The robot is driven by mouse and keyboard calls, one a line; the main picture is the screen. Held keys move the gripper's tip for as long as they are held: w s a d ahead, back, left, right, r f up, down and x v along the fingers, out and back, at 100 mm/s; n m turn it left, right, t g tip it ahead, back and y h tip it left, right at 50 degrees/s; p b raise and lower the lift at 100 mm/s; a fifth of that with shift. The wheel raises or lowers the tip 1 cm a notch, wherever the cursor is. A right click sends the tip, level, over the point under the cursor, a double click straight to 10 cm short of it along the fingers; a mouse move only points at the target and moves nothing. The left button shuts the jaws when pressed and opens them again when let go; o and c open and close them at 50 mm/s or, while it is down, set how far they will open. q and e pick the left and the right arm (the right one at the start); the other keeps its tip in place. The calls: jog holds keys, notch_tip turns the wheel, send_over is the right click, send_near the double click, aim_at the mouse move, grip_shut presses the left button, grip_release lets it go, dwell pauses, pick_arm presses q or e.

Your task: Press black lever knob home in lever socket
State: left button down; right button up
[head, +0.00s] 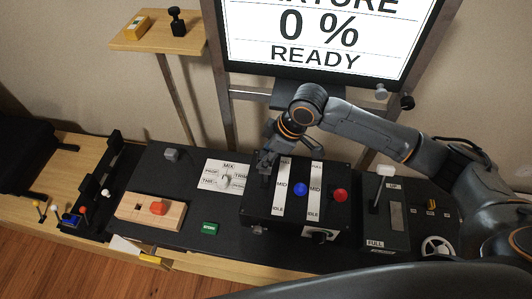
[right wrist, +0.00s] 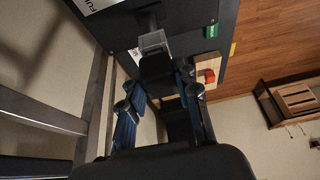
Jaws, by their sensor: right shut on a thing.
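My right gripper (head: 265,160) reaches down from above to the left end of the black lever panel (head: 338,207). In the right wrist view, its fingers (right wrist: 160,82) are on both sides of a dark block, which looks like the black lever knob (right wrist: 157,66); it is shut on it. A grey, box-like piece (right wrist: 152,41) lies just beyond the knob and may be the lever socket. I cannot tell whether knob and piece touch or how deep the knob sits. In the head view the gripper hides most of this spot. My left gripper is not in view.
A blue knob (head: 300,189) and a red knob (head: 340,195) stand on the panel, right of the gripper. A white labelled plate (head: 226,175) and a wooden block (head: 150,211) with a red knob lie left. A screen (head: 325,35) stands behind.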

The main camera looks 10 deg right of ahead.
jog(key=shift+f, duration=0.35)
jog(key=o, duration=1.1)
jog(key=v, duration=1.2)
jog(key=shift+f, duration=0.1)
